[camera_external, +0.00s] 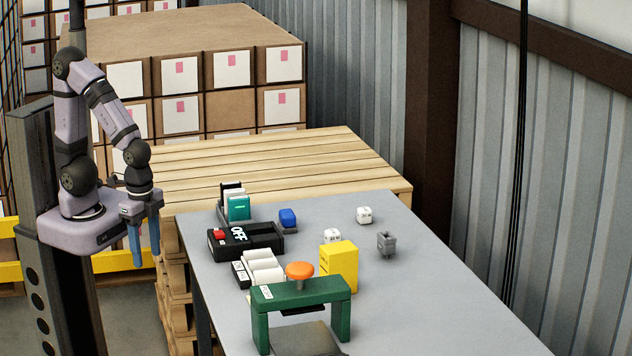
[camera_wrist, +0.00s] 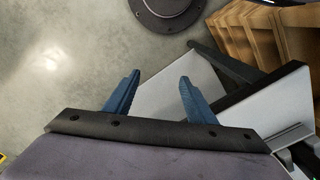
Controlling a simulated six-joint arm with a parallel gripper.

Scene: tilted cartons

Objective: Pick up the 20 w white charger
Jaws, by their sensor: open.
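Two small white blocks with dark markings are on the grey table in the external view. One white block (camera_external: 364,215) stands toward the back right. The other white block (camera_external: 332,236) is partly hidden behind a yellow box (camera_external: 340,266). The markings are too small to read, so I cannot tell which is the 20 W charger. My gripper (camera_external: 144,250) hangs pointing down, left of the table and apart from both blocks. Its blue fingers are open and empty, as the wrist view (camera_wrist: 160,77) also shows. Neither block is seen in the wrist view.
The table (camera_external: 430,310) also holds a green press (camera_external: 340,322) with an orange knob, a black OFF box (camera_external: 246,241), a rack of white pieces (camera_external: 264,268), a blue block (camera_external: 288,217) and a grey part (camera_external: 386,243). The table's right side is clear.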

